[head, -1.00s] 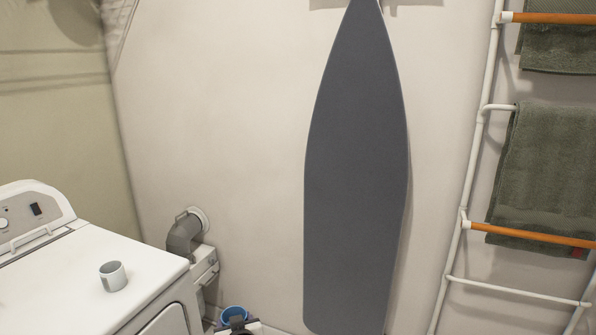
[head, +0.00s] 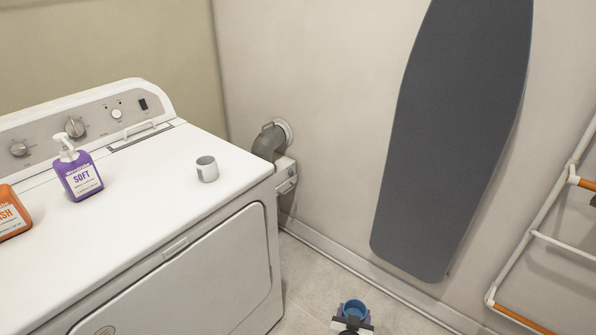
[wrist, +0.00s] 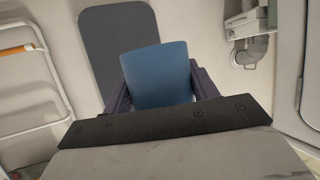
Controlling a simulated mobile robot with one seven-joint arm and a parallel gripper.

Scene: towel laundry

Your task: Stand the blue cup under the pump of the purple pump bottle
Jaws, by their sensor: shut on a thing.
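The blue cup (head: 354,309) is at the bottom of the head view, to the right of the white machine. My gripper (head: 352,321) is shut on it and holds it above the floor. In the wrist view the blue cup (wrist: 157,75) fills the space between the two dark fingers. The purple pump bottle (head: 82,178), labelled SOFT, stands upright on the machine's top. Its white pump (head: 66,146) points to the upper left. No cup stands beneath the pump.
The white machine (head: 150,190) has a grey-white cup (head: 207,169) near its right edge. An orange bottle (head: 12,212) stands left of the purple one. A grey ironing board (head: 455,140) hangs on the wall. A towel ladder (head: 545,220) leans at the right.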

